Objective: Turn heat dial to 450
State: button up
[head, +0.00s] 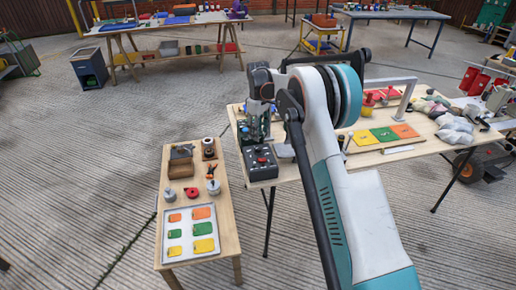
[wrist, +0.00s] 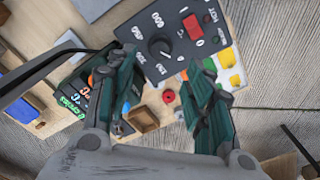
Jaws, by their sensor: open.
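The dark heat control box (wrist: 178,58) sits near the top of the wrist view. Its black round dial (wrist: 160,46) has white numbers around it, with 600 and 450 on its upper left and 150 below. A light mark is on the dial's lower right side; I cannot read its exact setting. A red switch (wrist: 193,27) is beside the dial. In the head view the box (head: 261,162) stands on the table's front left corner. My gripper (wrist: 160,72) is open and empty, its fingers spread below the dial, apparently not touching it.
Another dark box (head: 248,131) stands just behind the control box. A low wooden table (head: 155,230) on the left holds a tray of coloured cards (head: 163,243) and small items. Coloured sheets (head: 384,134) and grey bags (head: 455,132) lie on the right of the main table.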

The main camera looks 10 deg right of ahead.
aim_at(258, 147)
notch_tip(258, 147, down, 8)
jog(key=shift+b, duration=1.1)
jog(key=c, duration=1.1)
